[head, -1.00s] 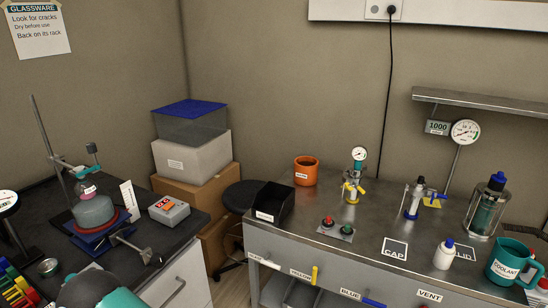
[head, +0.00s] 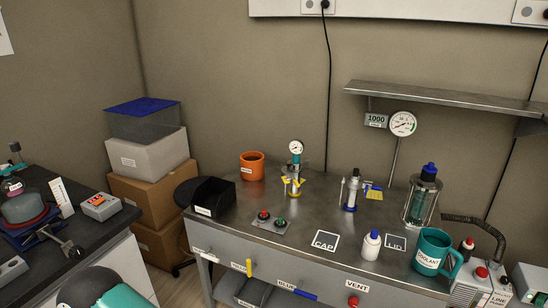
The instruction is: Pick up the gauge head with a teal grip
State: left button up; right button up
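A small gauge head (head: 296,149) with a round white dial and a teal grip below it stands upright at the back middle of the metal bench. It sits on or just behind a fitting with yellow parts (head: 292,187); how they join is too small to tell. A larger round white gauge (head: 403,124) on a thin post stands farther right. A rounded teal and dark part of my own arm shows at the bottom left edge. Neither gripper's fingers are in view.
On the metal bench (head: 330,205) are an orange pot (head: 252,166), a black bin (head: 213,196), a red and green button plate (head: 271,222), a white bottle (head: 371,245), a teal coolant jug (head: 433,252) and a blue-capped glass vessel (head: 423,198). A shelf (head: 440,98) overhangs at right.

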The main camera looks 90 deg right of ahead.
aim_at(296, 146)
jog(key=z, duration=0.1)
jog(key=k, duration=1.25)
jog(key=z, duration=1.5)
jog(key=i, duration=1)
jog(key=z, duration=0.05)
